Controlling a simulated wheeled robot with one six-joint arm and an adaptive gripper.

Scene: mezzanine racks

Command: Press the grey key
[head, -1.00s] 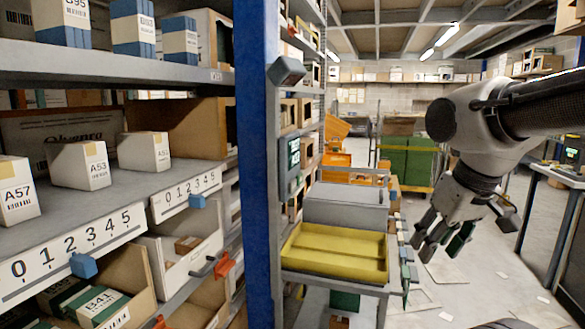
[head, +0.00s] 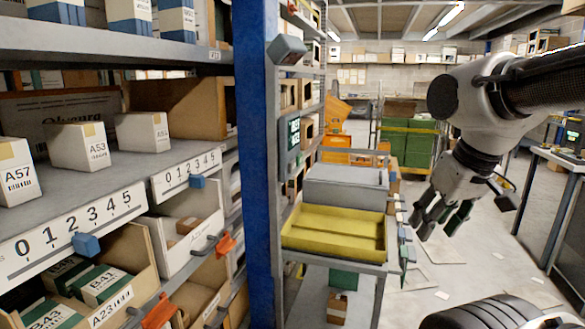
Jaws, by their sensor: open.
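I cannot make out a grey key for certain in the head view. A dark panel with a lit green display (head: 289,135) is fixed by the blue rack post, and any keys on it are too small to tell. A column of small pale and green blocks (head: 402,225) runs down the right side of the trolley; I cannot tell whether they are keys. My gripper (head: 446,221) hangs at the right with its fingers apart and empty, pointing down, to the right of the trolley and clear of the panel.
A trolley with a yellow tray (head: 310,245) and a grey box (head: 345,183) stands beyond the blue post (head: 256,150). Racks with cartons and numbered rails (head: 85,222) fill the left. A table (head: 562,158) stands at right. Pale floor lies between.

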